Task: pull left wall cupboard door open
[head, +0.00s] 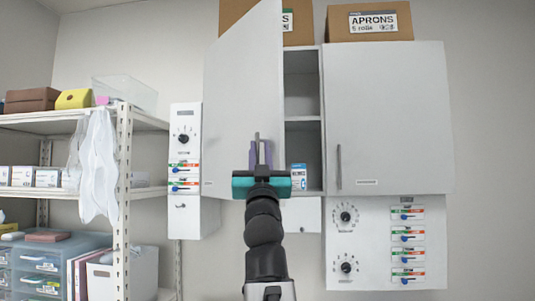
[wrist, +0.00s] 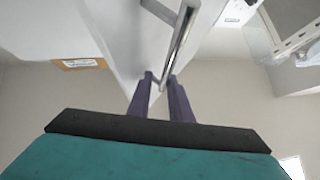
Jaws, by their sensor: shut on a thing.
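The left wall cupboard door (head: 238,90) is white and stands partly open, swung out from its left side. Shelves of the cupboard (head: 303,120) show in the gap at its right. My gripper (head: 261,152), with purple fingers and a teal body, is shut on the door's vertical metal handle (head: 257,137) near the door's lower right edge. In the wrist view the handle (wrist: 182,38) runs between my gripper's fingers (wrist: 161,80), beside the white door face (wrist: 125,40). The fingers hide part of the handle in the head view.
The right cupboard door (head: 385,115) is closed. A blue and white box (head: 298,177) stands on the cupboard's bottom shelf. Cardboard boxes, one marked APRONS (head: 370,22), sit on top. Wall panels with dials (head: 385,240) hang below, and a storage rack (head: 122,170) stands at left.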

